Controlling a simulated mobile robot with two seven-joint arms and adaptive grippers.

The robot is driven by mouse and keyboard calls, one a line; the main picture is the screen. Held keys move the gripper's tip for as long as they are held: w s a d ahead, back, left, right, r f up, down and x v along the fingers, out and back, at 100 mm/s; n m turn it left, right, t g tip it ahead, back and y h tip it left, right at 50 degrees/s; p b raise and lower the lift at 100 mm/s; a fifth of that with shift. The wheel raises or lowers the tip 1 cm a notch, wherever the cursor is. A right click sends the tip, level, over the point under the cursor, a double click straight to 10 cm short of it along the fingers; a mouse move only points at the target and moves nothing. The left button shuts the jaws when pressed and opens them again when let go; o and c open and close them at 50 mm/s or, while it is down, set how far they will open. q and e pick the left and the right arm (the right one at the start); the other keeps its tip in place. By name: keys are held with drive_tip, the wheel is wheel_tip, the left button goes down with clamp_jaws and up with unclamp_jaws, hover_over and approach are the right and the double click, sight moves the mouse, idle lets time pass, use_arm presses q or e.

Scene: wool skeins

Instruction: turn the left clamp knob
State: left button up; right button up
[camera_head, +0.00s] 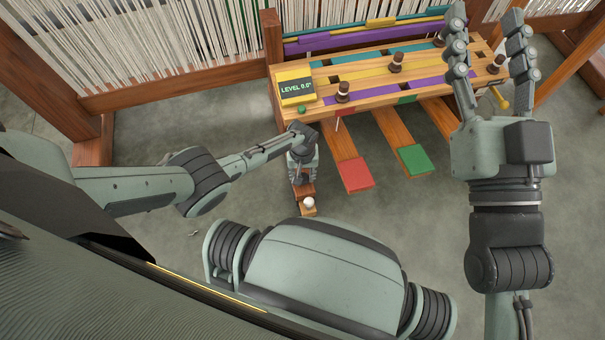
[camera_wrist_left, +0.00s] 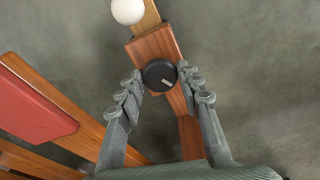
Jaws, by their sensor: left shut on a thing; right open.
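The left clamp knob (camera_wrist_left: 157,73) is a round black knob with a light pointer mark, set on a wooden block (camera_wrist_left: 153,46) with a white ball (camera_wrist_left: 128,10) beyond it. In the left wrist view the two fingers of my left gripper (camera_wrist_left: 161,82) stand on either side of the knob, shut on it. In the head view my left gripper (camera_head: 303,178) covers the knob, with the white ball (camera_head: 309,203) just below. My right gripper (camera_head: 487,45) is open and empty, raised over the right end of the wooden bench (camera_head: 375,105).
A yellow level (camera_head: 295,91) reading "LEVEL 0.0°" sits at the bench's left end. Several dark pegs (camera_head: 343,92) stand along it. Red (camera_head: 356,174) and green (camera_head: 414,159) ended treadles project towards me. The loom's white threads (camera_head: 150,40) hang behind.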

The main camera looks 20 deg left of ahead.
use_arm(q)
drive_tip(key=m, duration=0.2)
drive_tip(key=shift+s+m, duration=0.2)
drive_tip(key=shift+m, duration=2)
use_arm(e)
drive_tip(key=shift+w+d+f, duration=0.1)
drive_tip(key=shift+w+f, duration=0.05)
drive_tip(key=shift+f, duration=0.1)
use_arm(q)
drive_tip(key=o, duration=1.2)
drive_tip(key=shift+w, duration=0.1)
drive_tip(key=shift+c, duration=0.2)
